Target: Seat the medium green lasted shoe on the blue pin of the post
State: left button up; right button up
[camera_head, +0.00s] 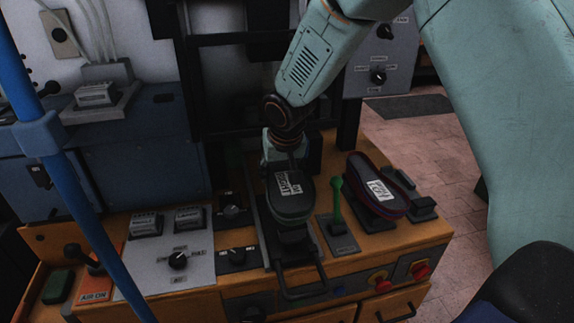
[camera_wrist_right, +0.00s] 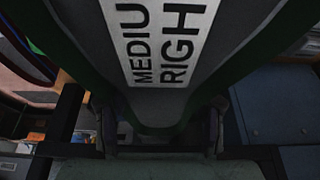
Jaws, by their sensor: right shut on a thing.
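The medium green lasted shoe (camera_head: 291,205) is dark grey with its sole turned up and a white label on it. In the right wrist view the shoe (camera_wrist_right: 165,95) shows green edges, and its label reads "MEDIU…" and "RIGH…". My right gripper (camera_head: 284,162) is shut on one end of the shoe, with its fingers (camera_wrist_right: 161,130) on both sides. The other end of the shoe points toward the bench front, above a dark fixture (camera_head: 293,236). The blue pin is not visible, and I cannot tell whether the shoe touches the post. My left gripper is not in view.
A second dark shoe with dark red trim (camera_head: 378,187) sits to the right. A green lever (camera_head: 337,201) stands between the shoes. A black handle frame (camera_head: 303,292) projects at the bench front. Control panels (camera_head: 172,258) and a blue pole (camera_head: 84,208) are at the left.

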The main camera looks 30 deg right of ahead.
jog(key=shift+w+d+r, duration=0.1)
jog(key=shift+w+r, duration=0.05)
jog(key=shift+w, duration=0.05)
jog(key=shift+d, duration=0.25)
jog(key=shift+s+d+f, duration=0.15)
jog(key=shift+d+f, duration=0.1)
jog(key=shift+d, duration=0.1)
jog(key=shift+a+f+b, duration=0.6)
jog(key=shift+b, duration=0.15)
jog(key=shift+f, duration=0.35)
jog(key=shift+f+b, duration=0.3)
jog(key=shift+b, duration=0.25)
jog(key=shift+d+f+b, duration=0.35)
jog(key=shift+d+f, duration=0.05)
jog(key=shift+f, duration=0.05)
jog(key=shift+a, duration=0.25)
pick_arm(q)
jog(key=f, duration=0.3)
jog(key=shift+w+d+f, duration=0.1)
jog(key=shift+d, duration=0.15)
